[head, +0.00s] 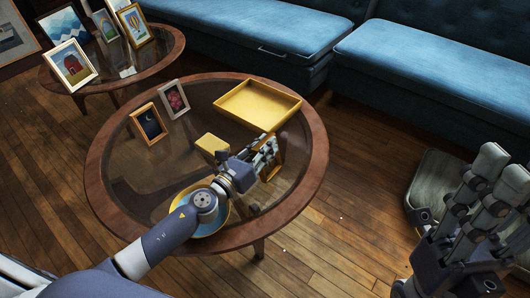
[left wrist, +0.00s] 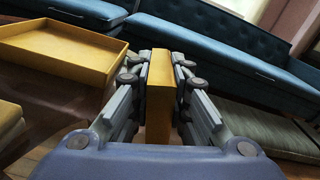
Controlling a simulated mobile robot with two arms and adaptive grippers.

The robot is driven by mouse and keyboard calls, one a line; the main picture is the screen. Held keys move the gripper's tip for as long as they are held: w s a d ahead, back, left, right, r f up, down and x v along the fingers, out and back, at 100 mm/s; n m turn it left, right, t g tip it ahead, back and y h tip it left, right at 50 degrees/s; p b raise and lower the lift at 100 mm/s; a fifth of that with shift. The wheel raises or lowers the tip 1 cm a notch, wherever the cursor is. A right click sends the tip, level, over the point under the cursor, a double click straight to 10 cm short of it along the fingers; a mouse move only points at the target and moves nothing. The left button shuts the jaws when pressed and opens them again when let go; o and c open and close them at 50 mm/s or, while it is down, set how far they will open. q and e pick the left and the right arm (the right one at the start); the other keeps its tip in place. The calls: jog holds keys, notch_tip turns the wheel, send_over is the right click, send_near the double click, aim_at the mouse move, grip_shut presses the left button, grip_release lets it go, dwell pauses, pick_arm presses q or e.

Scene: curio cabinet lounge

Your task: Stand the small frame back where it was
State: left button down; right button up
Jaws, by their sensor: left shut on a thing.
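My left gripper (head: 268,150) is shut on a small gold frame (head: 277,165), above the right side of the oval glass-topped table (head: 318,150). In the left wrist view the small frame (left wrist: 160,95) stands edge-on between the two fingers, so its picture is hidden. Two other small frames stand on the table's left part: a wooden one with a dark moon picture (head: 149,123) and a pale one with a pink picture (head: 174,99). My right gripper (head: 502,172) is open and empty at the right, away from the table.
A yellow tray (head: 257,104) lies at the table's back. A yellow block (head: 212,144) and a blue and yellow plate (head: 212,226), partly behind my arm, are near the left gripper. A second table (head: 170,58) holds several frames. Blue sofas (head: 430,70) line the back.

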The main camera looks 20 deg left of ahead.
pick_arm(q)
jog(key=shift+f, duration=0.1)
jog(key=c, duration=1.5)
grip_release()
jog(key=shift+c, duration=0.2)
